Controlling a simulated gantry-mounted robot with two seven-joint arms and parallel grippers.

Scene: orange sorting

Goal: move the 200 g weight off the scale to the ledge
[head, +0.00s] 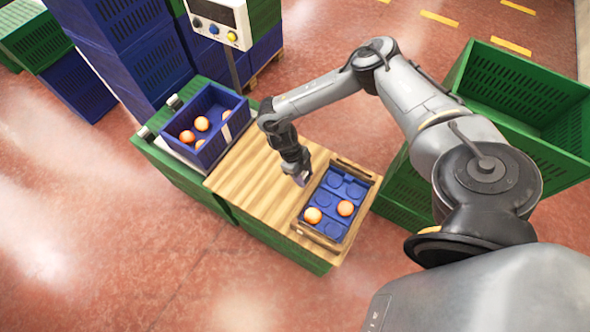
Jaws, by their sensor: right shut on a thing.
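My right gripper (300,178) points down over the wooden top, just left of the blue tray. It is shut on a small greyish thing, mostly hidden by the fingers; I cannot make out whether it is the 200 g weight. The scale's display (217,15) stands on a post behind the blue crate (219,145). The crate sits on a pale platform (170,151), apparently the scale's. My left gripper is not in view.
The blue crate holds several oranges. A blue tray (333,229) with round hollows holds two oranges. The wooden top (245,190) is clear between crate and tray. A green crate (520,90) stands right; stacked blue crates (130,50) stand behind.

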